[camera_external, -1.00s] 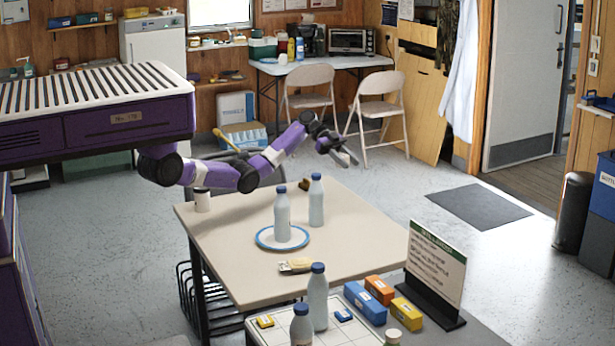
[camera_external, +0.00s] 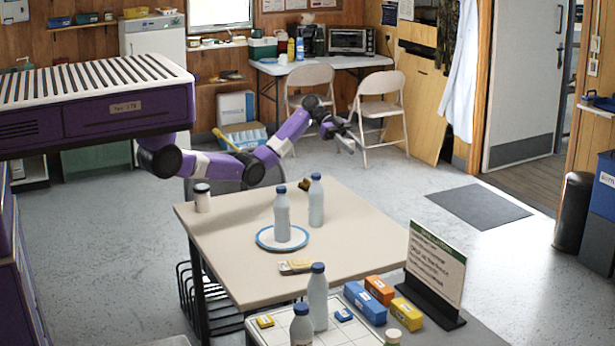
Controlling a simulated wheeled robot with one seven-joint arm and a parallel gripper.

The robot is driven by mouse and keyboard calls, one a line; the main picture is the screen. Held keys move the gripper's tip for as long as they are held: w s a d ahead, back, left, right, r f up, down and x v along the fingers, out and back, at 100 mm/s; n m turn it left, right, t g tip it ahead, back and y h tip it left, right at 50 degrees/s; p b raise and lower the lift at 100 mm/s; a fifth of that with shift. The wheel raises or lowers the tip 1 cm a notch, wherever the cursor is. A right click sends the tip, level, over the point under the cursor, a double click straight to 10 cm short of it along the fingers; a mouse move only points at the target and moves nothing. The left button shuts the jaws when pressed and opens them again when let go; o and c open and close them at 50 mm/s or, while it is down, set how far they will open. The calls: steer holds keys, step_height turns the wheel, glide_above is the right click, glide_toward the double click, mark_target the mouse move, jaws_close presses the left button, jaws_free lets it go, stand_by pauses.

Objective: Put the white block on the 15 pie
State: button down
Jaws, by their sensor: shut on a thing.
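My gripper (camera_external: 350,142) is raised in the air beyond the far edge of the beige table (camera_external: 222,232), in front of the folding chairs. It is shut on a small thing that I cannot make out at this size. I cannot pick out a white block anywhere else. I cannot tell which thing is the 15 pie. A small yellow block (camera_external: 265,321) and a small blue block (camera_external: 344,314) lie on the white gridded board (camera_external: 262,338) at the front.
A bottle (camera_external: 282,216) stands on a blue-rimmed plate (camera_external: 262,241). Another bottle (camera_external: 316,203), a white jar (camera_external: 202,200) and a yellowish item (camera_external: 295,266) are on the table. A tall bottle (camera_external: 317,300), coloured boxes (camera_external: 364,302) and a sign (camera_external: 436,262) stand in front.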

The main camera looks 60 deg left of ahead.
steer(key=s+d+f+p, duration=0.3)
steer(key=s+d+p, duration=0.1)
steer(key=d+p, duration=0.4)
step_height(320, 180, up, 6)
steer(key=f+n+t+p, duration=0.1)
steer(key=n+t+p, duration=0.1)
steer(key=p, duration=1.8)
glide_above(303, 264)
step_height(303, 264, down, 25)
steer(key=shift+r, duration=0.1)
steer(key=shift+f, duration=0.2)
